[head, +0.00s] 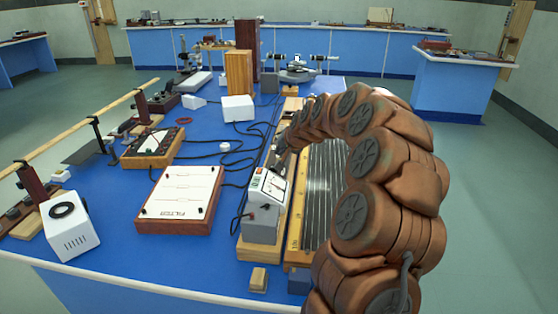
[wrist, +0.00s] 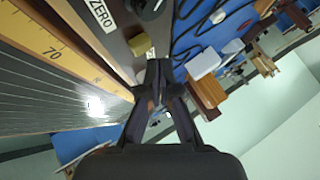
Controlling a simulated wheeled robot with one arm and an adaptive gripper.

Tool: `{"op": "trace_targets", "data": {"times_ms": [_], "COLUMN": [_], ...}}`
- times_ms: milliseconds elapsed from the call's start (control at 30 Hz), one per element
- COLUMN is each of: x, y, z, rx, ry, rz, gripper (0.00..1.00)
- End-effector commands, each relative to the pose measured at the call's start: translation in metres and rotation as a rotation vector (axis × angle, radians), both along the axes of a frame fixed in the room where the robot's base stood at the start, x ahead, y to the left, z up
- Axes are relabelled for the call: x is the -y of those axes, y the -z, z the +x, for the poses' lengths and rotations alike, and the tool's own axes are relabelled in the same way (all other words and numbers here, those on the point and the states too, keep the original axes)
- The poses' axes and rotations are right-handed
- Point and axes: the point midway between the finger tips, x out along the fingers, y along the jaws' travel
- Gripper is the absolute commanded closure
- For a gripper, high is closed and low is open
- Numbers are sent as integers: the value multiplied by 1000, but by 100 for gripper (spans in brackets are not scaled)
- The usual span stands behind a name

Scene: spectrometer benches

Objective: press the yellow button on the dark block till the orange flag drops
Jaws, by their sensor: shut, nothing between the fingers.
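In the wrist view, a small yellow button (wrist: 139,45) stands on a dark grey block (wrist: 115,38) that carries a white ZERO label (wrist: 102,16). My gripper (wrist: 159,68) is shut and empty. Its fingertips show just beside the button, to its lower right in the picture; whether they touch it I cannot tell. In the head view, my gripper (head: 281,150) is at the far end of my curled arm, small and partly hidden. I cannot make out the button or an orange flag there.
A ruled wooden track (head: 322,190) and a meter (head: 268,190) lie beside my arm. Black cables (head: 230,148) run over the blue bench. A white-topped board (head: 180,197), a white box (head: 238,108) and wooden blocks (head: 239,73) stand to the left and behind.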

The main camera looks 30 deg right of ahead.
Motion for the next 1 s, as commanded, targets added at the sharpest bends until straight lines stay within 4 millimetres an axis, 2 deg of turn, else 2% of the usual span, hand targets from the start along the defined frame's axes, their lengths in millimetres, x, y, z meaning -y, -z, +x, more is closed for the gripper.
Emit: {"op": "trace_targets", "data": {"times_ms": [400, 1000], "x": [0, 0], "y": [9, 11], "z": [-1, -1], "rx": [-1, 0], "ry": [-1, 0], "rz": [1, 0], "gripper": [100, 100]}}
